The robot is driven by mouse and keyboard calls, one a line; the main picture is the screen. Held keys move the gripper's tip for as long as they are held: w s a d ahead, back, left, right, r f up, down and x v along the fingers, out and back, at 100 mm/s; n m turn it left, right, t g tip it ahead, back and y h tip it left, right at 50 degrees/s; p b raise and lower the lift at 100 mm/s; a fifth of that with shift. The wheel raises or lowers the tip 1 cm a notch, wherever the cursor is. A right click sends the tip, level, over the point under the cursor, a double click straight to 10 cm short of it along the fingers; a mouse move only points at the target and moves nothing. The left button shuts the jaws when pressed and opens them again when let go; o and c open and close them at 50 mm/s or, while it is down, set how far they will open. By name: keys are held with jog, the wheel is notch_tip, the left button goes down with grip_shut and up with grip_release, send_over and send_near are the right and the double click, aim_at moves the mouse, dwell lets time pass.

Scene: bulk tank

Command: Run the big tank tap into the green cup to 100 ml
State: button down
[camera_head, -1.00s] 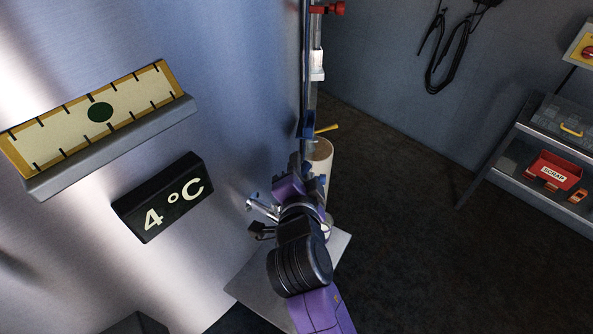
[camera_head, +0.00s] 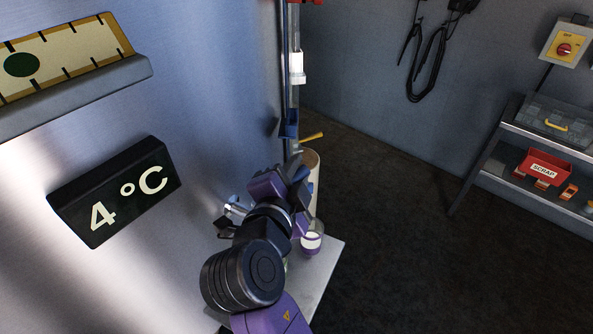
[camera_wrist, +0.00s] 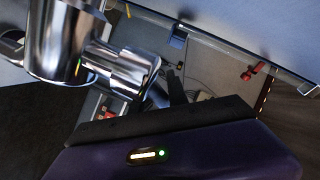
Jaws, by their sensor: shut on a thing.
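The big tank tap (camera_head: 233,207) is a chrome fitting low on the steel tank wall, left of my gripper in the head view. It fills the upper left of the wrist view (camera_wrist: 122,68), very close to my gripper's dark front edge. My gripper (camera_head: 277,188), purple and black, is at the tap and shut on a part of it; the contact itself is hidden. A sliver of green (camera_head: 286,264) shows behind my arm, perhaps the green cup; its level and what is in it are hidden.
A cream cylinder (camera_head: 313,180) stands behind my gripper. The tank carries a 4 °C sign (camera_head: 115,192). The dark floor (camera_head: 395,220) to the right is clear up to the shelf (camera_head: 480,172).

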jog(key=c, duration=1.3)
grip_release()
jog(key=b+v, duration=0.1)
jog(key=v, duration=0.7)
jog(key=shift+f, duration=0.1)
